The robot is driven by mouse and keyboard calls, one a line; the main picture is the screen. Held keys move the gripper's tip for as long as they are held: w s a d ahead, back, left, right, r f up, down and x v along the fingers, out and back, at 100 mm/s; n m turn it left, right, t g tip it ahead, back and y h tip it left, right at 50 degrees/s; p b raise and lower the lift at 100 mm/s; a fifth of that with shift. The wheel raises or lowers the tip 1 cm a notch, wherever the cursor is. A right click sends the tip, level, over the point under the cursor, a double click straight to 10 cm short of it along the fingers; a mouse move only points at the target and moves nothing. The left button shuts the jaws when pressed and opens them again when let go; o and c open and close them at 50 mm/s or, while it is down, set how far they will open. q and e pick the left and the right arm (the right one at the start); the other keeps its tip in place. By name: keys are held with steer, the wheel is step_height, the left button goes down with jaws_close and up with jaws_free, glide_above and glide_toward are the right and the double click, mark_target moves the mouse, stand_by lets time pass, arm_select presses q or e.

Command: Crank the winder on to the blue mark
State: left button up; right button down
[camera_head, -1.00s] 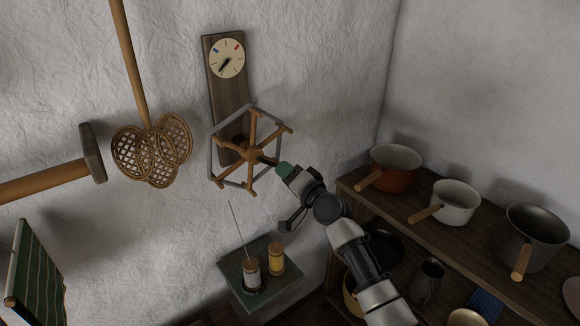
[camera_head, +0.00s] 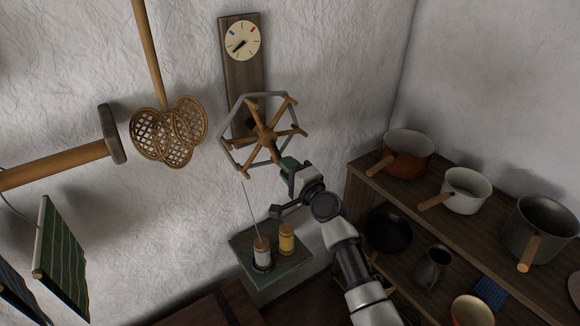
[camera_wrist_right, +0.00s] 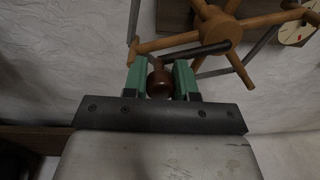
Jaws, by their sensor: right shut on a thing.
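The wooden winder (camera_head: 265,133), a spoked wheel with a grey hexagonal rim, hangs on a board on the wall. Above it is a round cream dial (camera_head: 243,40) with a blue mark (camera_head: 231,33) at upper left and a red mark at upper right. The black pointer (camera_head: 238,46) points to the lower left, below the blue mark. My right gripper (camera_head: 290,167) is at the winder's lower right. In the right wrist view its green fingers are shut on the brown crank knob (camera_wrist_right: 160,83), and a dark crank arm (camera_wrist_right: 195,50) runs to the hub. My left gripper is out of view.
A small wall shelf (camera_head: 284,276) with two spools and a thin needle sits below the winder. A shelf unit (camera_head: 420,198) with pans stands at right. A wicker beater (camera_head: 168,135) and a mallet (camera_head: 112,135) are at left.

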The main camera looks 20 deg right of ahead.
stand_by(0.3)
steer(key=c, duration=0.9)
jaws_free()
steer(key=shift+s, duration=0.1)
steer(key=v, duration=1)
steer(key=shift+s+b, duration=0.35)
steer(key=shift+b, duration=0.1)
steer(key=shift+d, duration=0.1)
